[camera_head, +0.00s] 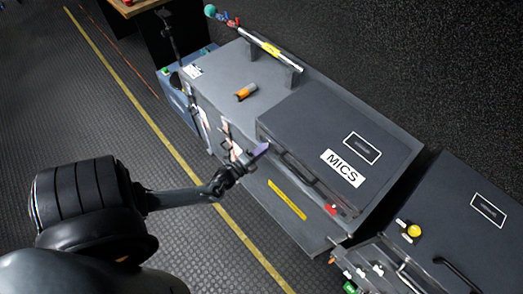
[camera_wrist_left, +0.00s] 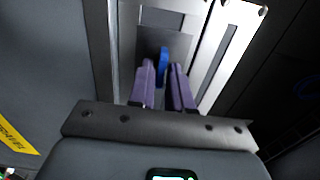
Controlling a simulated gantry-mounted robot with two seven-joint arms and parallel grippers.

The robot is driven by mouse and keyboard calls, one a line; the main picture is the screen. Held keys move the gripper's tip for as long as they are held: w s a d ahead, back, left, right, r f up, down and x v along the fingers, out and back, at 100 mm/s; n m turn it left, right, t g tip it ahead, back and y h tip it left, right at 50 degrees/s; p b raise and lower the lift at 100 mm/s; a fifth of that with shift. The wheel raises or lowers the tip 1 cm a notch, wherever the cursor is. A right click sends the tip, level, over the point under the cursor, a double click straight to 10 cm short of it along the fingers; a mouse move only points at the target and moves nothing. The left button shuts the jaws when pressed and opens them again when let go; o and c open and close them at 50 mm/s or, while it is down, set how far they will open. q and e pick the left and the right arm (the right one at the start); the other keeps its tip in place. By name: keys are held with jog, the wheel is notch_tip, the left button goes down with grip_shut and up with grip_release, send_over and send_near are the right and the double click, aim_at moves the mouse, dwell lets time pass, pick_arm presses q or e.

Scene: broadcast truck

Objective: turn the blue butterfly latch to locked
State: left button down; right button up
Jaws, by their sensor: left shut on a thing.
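The blue butterfly latch (camera_wrist_left: 163,55) shows in the left wrist view as a narrow upright blue tab on a grey metal plate. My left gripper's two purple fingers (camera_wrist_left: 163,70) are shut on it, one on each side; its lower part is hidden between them. In the head view my left gripper (camera_head: 259,151) is at the front upper edge of the grey case marked MICS (camera_head: 308,125), near its left end. The latch is not distinguishable there. My right gripper is in neither view.
An orange-and-grey cylinder (camera_head: 246,91) lies on the case top behind my gripper. A long rod (camera_head: 270,48) rests on supports further back. A second grey case (camera_head: 459,207) with a yellow knob (camera_head: 414,231) stands at the right. The floor in front is clear.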

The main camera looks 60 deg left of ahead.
pick_arm(q)
jog(key=c, duration=1.2)
grip_release()
jog(key=shift+c, duration=0.2)
jog(key=v, duration=1)
jog(key=shift+s+p, duration=0.3)
jog(key=shift+s, duration=0.05)
jog(key=shift+d, duration=0.1)
jog(key=shift+d, duration=0.1)
